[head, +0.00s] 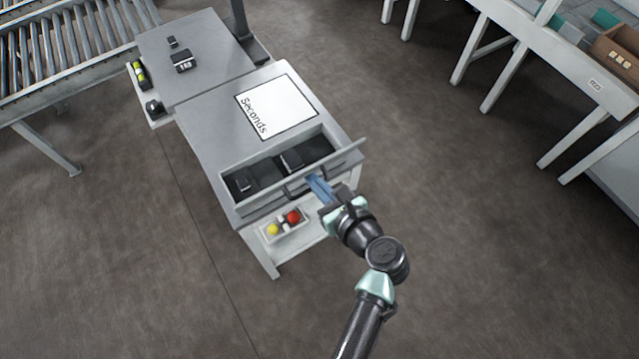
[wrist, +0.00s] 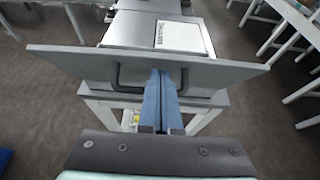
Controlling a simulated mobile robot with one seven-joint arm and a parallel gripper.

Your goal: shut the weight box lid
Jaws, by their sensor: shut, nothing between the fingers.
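No box here is clearly marked as the weight box. Two small dark box-like things lie in the open drawer, one at left (head: 243,181) and one at right (head: 291,160); I cannot make out a lid or its state on either. The grey drawer front (head: 350,155) spans the wrist view (wrist: 235,72), with a dark handle (wrist: 117,78) on it. My gripper (head: 314,182) is shut and empty, its blue fingers at the drawer front by the handle; they also show in the wrist view (wrist: 160,74). Whether they touch it I cannot tell.
A white "Seconds" sheet (head: 280,108) lies on the grey cabinet top (head: 205,115). A tray (head: 287,226) with red and yellow balls sits on the shelf below. A table (head: 215,50) behind holds a dark device (head: 184,62).

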